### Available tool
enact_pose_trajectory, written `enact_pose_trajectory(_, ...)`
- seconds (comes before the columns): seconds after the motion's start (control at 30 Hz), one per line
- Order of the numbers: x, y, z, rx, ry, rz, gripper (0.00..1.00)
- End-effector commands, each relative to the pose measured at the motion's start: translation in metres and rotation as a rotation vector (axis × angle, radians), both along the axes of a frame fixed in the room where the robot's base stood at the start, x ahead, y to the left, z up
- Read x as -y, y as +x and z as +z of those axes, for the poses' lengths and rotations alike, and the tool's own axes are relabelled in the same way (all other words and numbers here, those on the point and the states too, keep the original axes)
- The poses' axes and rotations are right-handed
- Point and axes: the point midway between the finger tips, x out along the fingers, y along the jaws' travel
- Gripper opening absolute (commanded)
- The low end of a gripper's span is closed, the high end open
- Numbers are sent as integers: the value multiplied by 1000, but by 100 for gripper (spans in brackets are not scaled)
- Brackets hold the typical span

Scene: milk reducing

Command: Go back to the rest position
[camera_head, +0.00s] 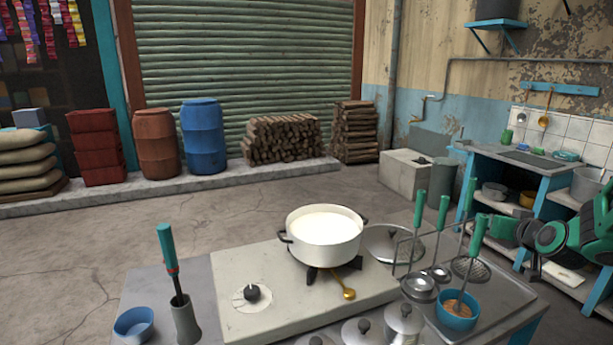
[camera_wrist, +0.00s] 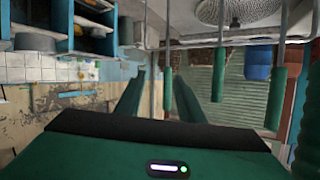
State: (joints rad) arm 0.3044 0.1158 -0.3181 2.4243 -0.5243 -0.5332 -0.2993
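My green arm reaches in from the right edge of the head view, with its end over the right side of the counter area. A white pot of milk (camera_head: 325,248) stands upright on the burner of the stove (camera_head: 228,298), well left of my arm. The stove knob (camera_head: 252,292) is at the left.
Green-handled utensils (camera_head: 419,208) stand on a rack close to my arm; their handles (camera_wrist: 276,98) also show in the wrist view. A blue bowl (camera_head: 458,317), metal lid (camera_head: 382,241) and canisters (camera_head: 405,325) crowd the counter. A blue-framed shelf (camera_head: 466,190) stands behind. The floor at left is clear.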

Motion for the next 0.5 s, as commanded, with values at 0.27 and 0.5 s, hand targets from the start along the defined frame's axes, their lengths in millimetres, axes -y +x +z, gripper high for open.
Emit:
enact_pose_trajectory(0.27, -25, -77, -29, -327, 56, 19, 35)
enact_pose_trajectory(0.5, -44, -181, -50, -654, 135, -33, 35)
